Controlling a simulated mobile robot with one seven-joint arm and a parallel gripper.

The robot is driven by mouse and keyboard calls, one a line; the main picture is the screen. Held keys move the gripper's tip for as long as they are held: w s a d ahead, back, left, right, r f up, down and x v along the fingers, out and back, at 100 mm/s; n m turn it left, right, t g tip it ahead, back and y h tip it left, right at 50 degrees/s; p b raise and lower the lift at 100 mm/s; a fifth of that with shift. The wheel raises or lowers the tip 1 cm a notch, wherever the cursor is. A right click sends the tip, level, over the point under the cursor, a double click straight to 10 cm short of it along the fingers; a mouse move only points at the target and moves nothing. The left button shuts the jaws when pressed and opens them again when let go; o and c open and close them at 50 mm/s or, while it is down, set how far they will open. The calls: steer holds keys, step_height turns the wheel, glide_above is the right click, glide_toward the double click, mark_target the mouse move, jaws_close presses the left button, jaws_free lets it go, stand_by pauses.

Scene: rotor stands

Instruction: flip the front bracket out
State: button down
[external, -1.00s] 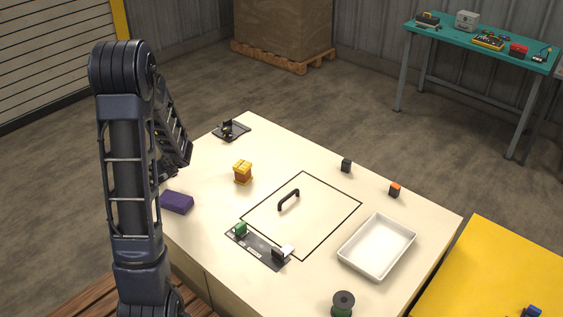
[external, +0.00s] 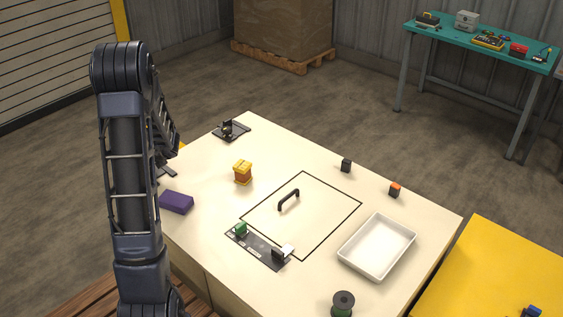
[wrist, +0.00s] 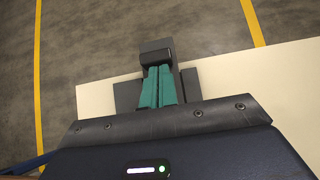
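In the wrist view, the two teal fingers of my gripper (wrist: 160,86) lie side by side with almost no gap, and nothing shows between them. Just past and around them is a dark grey stand (wrist: 155,46) with a rounded black crosspiece, near the table's edge. I cannot tell whether the fingers touch it. In the external view my arm hides the gripper, and a small dark part (external: 167,172) shows beside it at the table's left edge. A black stand (external: 231,130) on a flat dark base sits at the table's far corner. I cannot tell which piece is the front bracket.
On the table (external: 215,225) are a purple block (external: 176,202), an orange-yellow block (external: 243,172), a black handle (external: 289,199) inside a black outline, a grey strip (external: 258,248) with green and black blocks, a white tray (external: 377,247), small cubes and a spool (external: 343,303).

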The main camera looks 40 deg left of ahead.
steer(key=shift+s+a+r, duration=0.1)
steer(key=shift+s+a, duration=0.05)
steer(key=shift+a, duration=0.5)
steer(key=d, duration=0.4)
steer(key=shift+d, duration=0.3)
steer(key=v, duration=0.9)
steer(key=shift+d+r, duration=0.2)
steer(key=shift+d, duration=0.15)
